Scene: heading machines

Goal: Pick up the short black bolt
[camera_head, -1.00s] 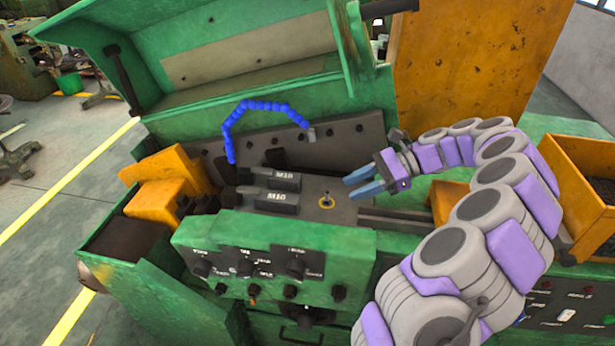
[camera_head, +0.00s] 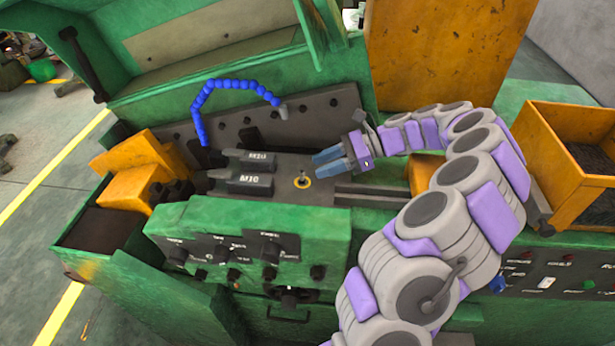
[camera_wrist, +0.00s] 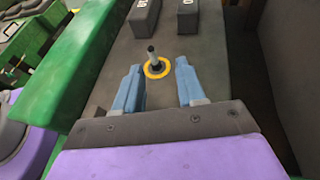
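The short bolt (camera_head: 304,175) stands upright in a yellow ring (camera_head: 302,183) on the dark machine deck in the head view. In the wrist view the bolt (camera_wrist: 152,55) looks dark with a paler top, and the yellow ring (camera_wrist: 157,73) surrounds its base. My gripper (camera_head: 322,162) has blue fingers and is just right of the bolt in the head view. In the wrist view my gripper (camera_wrist: 157,70) is open, with the bolt slightly beyond and between the line of its two fingertips. Nothing is held.
A green control panel (camera_head: 250,243) with knobs stands in front. An orange bin (camera_head: 568,165) is at the right.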

